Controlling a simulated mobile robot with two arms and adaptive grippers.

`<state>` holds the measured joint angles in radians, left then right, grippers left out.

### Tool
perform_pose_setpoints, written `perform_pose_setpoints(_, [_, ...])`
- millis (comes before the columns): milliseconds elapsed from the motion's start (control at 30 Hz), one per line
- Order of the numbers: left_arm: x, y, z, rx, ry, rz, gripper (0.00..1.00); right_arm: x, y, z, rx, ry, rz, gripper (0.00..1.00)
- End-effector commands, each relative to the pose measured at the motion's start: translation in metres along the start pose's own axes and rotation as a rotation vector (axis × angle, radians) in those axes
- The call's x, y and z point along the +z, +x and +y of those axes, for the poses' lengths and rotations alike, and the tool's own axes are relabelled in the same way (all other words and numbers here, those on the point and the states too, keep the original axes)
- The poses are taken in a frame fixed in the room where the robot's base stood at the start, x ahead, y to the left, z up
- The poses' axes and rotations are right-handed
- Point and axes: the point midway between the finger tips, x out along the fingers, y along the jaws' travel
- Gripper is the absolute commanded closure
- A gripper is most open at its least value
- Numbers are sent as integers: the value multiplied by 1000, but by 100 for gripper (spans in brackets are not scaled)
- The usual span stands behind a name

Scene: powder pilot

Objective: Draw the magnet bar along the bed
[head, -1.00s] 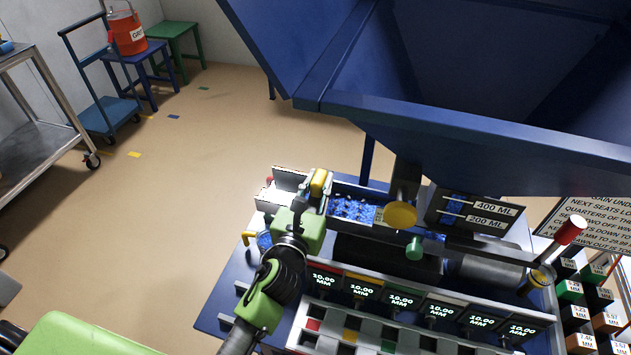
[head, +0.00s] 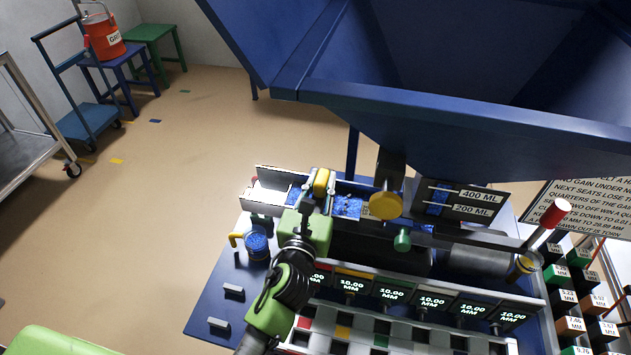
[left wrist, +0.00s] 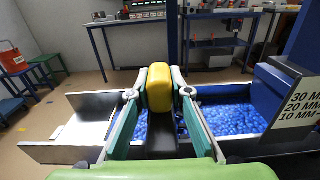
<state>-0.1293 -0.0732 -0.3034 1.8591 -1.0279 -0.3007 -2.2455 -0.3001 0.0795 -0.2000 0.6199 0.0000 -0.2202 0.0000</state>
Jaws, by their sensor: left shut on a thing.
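My left gripper (left wrist: 159,92) is shut on the yellow grip (left wrist: 158,84) of the magnet bar, with one green finger on each side. The dark bar (left wrist: 162,132) shows below the grip and lies across the bed. The bed (left wrist: 200,142) is a trough holding blue granules (left wrist: 228,118), which spread to the right of the bar; a little blue also shows on its left. In the head view the yellow grip (head: 321,181) is over the left-middle part of the trough, left of a round yellow knob (head: 386,205). My right gripper is out of view.
A large blue hopper (head: 450,125) overhangs the bench behind and right of the bed. A row of 10.00 mm displays (head: 432,302) runs along the front. A small cup of blue granules (head: 256,241) stands at the bench's left. Open floor lies further left.

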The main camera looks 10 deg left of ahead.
Motion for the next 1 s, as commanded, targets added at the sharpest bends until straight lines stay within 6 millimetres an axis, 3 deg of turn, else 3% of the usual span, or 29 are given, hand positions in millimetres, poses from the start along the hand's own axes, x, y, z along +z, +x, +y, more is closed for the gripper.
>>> perform_pose_setpoints(1000, [0, 0, -33, 0, -2, 2, 100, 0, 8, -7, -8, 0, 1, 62])
